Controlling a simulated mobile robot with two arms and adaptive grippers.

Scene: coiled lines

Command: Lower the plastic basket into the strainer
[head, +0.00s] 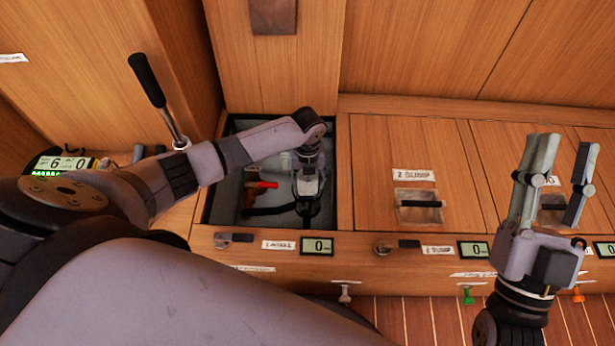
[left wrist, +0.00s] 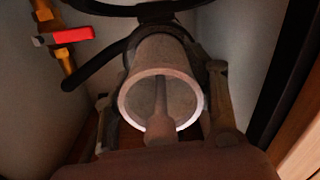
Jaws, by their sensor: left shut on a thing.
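My left gripper (head: 308,188) is inside the open locker at the left, pointing down, and is shut on the plastic basket. In the left wrist view the basket (left wrist: 148,60) is a greyish, slightly tapered cup with a pale round rim facing the camera. A bar or stem shows inside its mouth, and finger parts stand on both sides of it. The strainer is hidden or too dark to pick out, so I cannot tell how far the basket is inside it. My right gripper (head: 563,165) is open and empty above the lockers at the right.
The open locker (head: 214,205) has grey walls close around my left gripper. A red-handled valve (head: 262,185) and a black hose (head: 262,211) are beside it. A tall black-handled lever (head: 147,80) stands at the left. Closed wooden lids (head: 375,150) lie to the right.

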